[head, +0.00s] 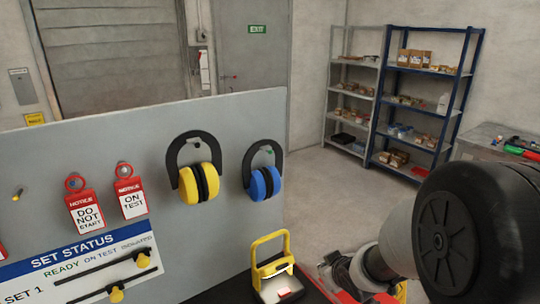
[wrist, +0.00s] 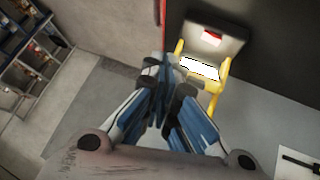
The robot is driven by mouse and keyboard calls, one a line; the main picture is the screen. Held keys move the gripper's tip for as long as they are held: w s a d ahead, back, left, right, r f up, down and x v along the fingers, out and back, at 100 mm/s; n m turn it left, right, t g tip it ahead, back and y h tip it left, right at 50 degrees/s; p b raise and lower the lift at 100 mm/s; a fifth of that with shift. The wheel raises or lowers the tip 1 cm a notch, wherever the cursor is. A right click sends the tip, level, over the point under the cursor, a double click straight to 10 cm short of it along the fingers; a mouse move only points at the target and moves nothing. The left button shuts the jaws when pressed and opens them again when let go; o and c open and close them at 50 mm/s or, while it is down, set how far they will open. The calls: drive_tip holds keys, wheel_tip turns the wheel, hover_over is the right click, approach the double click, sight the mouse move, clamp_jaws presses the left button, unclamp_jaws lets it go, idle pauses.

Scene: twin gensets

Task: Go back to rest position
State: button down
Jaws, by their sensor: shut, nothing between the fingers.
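My gripper (wrist: 172,88) shows in the wrist view with its blue and grey fingers together and nothing between them. Past the fingertips in that view is a yellow-framed work lamp (wrist: 201,68) with a bright white panel. In the head view the lamp (head: 272,262) stands on a dark surface at the foot of the grey board. My arm fills the lower right of the head view, and the gripper's fingers are not clearly seen there.
A grey board (head: 225,125) holds yellow ear defenders (head: 199,183), blue ear defenders (head: 265,183), red-and-white tags (head: 85,213) and a set status panel (head: 80,260). Shelves (head: 420,100) stand at the back right. A grey bench (head: 490,143) with tools is at the far right. Floor before the shelves is clear.

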drive_tip(key=s+d+r+m+h, duration=0.2)
drive_tip(key=s+r, duration=0.3)
drive_tip(key=r, duration=0.1)
drive_tip(key=s+a+r+m+g+b, duration=0.1)
drive_tip(key=s+r, duration=0.2)
drive_tip(key=s, duration=0.9)
drive_tip(key=s+a+r+m+g+y+b, duration=0.1)
drive_tip(key=s+a+r+m+g, duration=0.1)
drive_tip(key=s, duration=1)
drive_tip(key=shift+a+r+m+g+b, duration=0.2)
drive_tip(key=shift+r+m+g+b, duration=0.1)
drive_tip(key=shift+r, duration=0.1)
drive_tip(key=shift+s, duration=0.1)
